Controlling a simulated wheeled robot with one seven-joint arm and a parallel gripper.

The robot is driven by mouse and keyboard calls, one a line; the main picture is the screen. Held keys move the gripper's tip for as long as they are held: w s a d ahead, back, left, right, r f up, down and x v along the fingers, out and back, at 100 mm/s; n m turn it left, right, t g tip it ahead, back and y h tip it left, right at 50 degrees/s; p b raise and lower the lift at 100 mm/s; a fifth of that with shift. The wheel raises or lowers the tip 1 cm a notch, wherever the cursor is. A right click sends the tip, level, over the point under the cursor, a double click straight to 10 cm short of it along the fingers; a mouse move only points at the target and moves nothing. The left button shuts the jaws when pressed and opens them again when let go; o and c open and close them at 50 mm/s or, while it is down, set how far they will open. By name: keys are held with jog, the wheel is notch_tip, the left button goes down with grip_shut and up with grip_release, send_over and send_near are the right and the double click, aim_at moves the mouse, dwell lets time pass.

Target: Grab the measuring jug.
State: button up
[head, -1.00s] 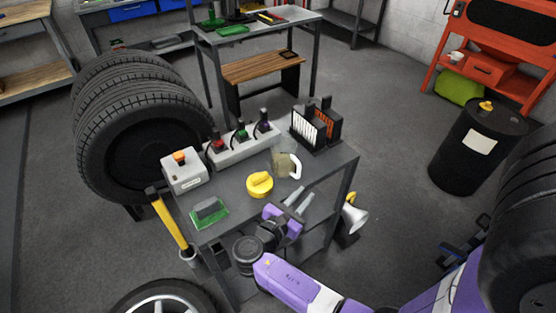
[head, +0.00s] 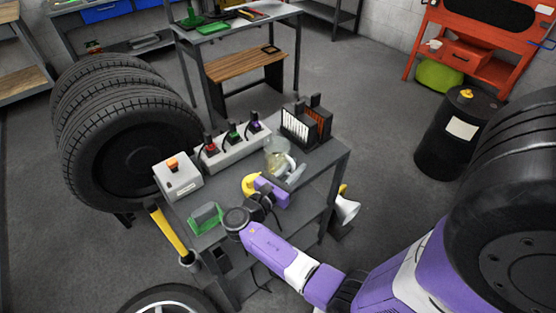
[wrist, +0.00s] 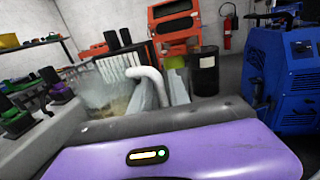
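The measuring jug (head: 275,150) is clear, with a yellowish tint inside and a white curved handle. It stands upright on the grey cart top (head: 325,155). In the wrist view the jug (wrist: 112,88) is at the left, with its white handle arching to the right. My gripper (head: 293,172) is at the handle side of the jug, low over the cart. In the wrist view its two grey fingers (wrist: 161,88) are apart, and the handle comes down between them. Whether they touch the handle I cannot tell.
A yellow round object (head: 249,184) is partly hidden behind my gripper. A box with several coloured plugs (head: 232,144) stands behind the jug at left, and a rack of dark upright pieces (head: 305,124) at right. A white box (head: 178,175) and a green item (head: 205,218) are farther left.

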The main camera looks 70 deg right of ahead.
jog(key=shift+x, duration=1.2)
grip_shut()
dwell(0.5)
